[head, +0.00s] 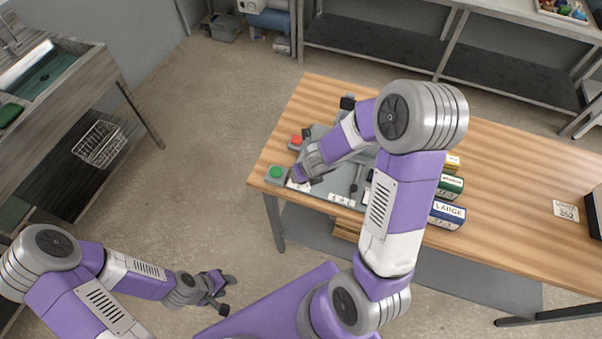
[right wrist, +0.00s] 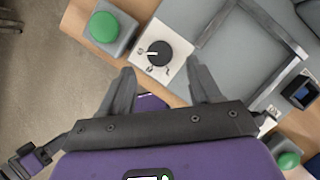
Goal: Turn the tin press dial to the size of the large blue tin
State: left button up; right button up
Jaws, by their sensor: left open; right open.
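The dial (right wrist: 155,53) is a round black knob on a white plate in the right wrist view. Its white pointer line points left; the marks around it are too small to read. My right gripper (right wrist: 160,78) is open, with its fingers on either side just short of the dial and nothing between them. In the head view my right gripper (head: 299,177) is over the press's front left corner and hides most of the dial. The large blue tin (head: 447,214), labelled LARGE, stands right of my right arm. My left gripper (head: 218,291) is open and empty, off the table.
A green button (right wrist: 104,27) sits beside the dial; a red button (head: 296,140) is farther back. A green tin (head: 450,186) and a yellow tin (head: 452,162) stand behind the blue one. A label card (head: 566,210) lies at right. The table's (head: 500,170) right part is mostly clear.

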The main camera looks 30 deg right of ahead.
jog(key=b+x, duration=0.1)
jog(key=x, duration=0.3)
jog(key=shift+f+b, duration=0.1)
jog(key=shift+b, duration=0.25)
jog(key=shift+w+f, duration=0.15)
jog(key=shift+f, duration=0.05)
jog(key=shift+w, duration=0.1)
jog(key=shift+c, duration=0.2)
jog(key=c, duration=1)
